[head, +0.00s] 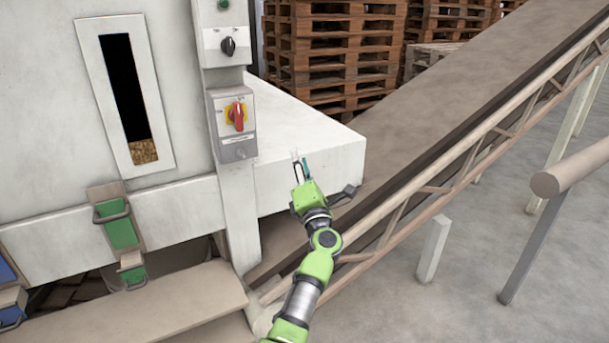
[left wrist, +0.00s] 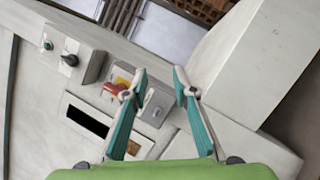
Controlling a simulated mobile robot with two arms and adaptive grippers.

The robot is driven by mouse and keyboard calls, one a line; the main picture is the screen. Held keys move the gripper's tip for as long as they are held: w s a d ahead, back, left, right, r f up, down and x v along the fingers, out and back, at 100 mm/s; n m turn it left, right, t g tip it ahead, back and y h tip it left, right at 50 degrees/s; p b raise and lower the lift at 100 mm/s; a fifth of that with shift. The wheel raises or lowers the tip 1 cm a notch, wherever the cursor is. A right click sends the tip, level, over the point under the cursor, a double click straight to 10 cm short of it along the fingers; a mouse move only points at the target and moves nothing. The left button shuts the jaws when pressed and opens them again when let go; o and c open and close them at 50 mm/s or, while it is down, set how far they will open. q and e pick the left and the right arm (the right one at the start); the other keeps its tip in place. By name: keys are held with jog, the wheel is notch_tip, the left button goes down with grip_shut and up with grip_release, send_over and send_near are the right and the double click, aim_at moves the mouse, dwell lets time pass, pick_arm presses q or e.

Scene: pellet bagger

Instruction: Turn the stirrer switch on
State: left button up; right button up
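A black rotary knob (head: 228,46) sits on the grey control post, under a green button (head: 223,4). Below it is a box with a red handle on a yellow plate (head: 237,113); the handle looks upright. The labels are too small to read, so I cannot tell which one is the stirrer switch. My left gripper (head: 300,163) is right of and below the box, apart from it, fingers open and empty. In the left wrist view the black knob (left wrist: 69,60) and the red handle (left wrist: 114,88) lie left of the fingers (left wrist: 159,80). My right gripper is out of view.
A white machine block (head: 305,150) stands behind my left gripper. A sloping conveyor (head: 440,110) with a side rail runs up to the right. A windowed panel (head: 125,95) is left of the post. Pallets (head: 335,50) stand behind.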

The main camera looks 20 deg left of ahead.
pick_arm(q)
jog(key=shift+w+d+f+m+t+h, duration=0.1)
jog(key=shift+d+f+m+h, duration=0.2)
jog(key=shift+f, duration=0.25)
jog(key=shift+s+d+f+m+t+h, duration=0.1)
jog(key=shift+f+m+h, duration=0.05)
jog(key=shift+f+m, duration=0.35)
jog(key=shift+w+d+f+m+t+h, duration=0.1)
jog(key=shift+d+f+m+h, duration=0.15)
jog(key=shift+f, duration=0.3)
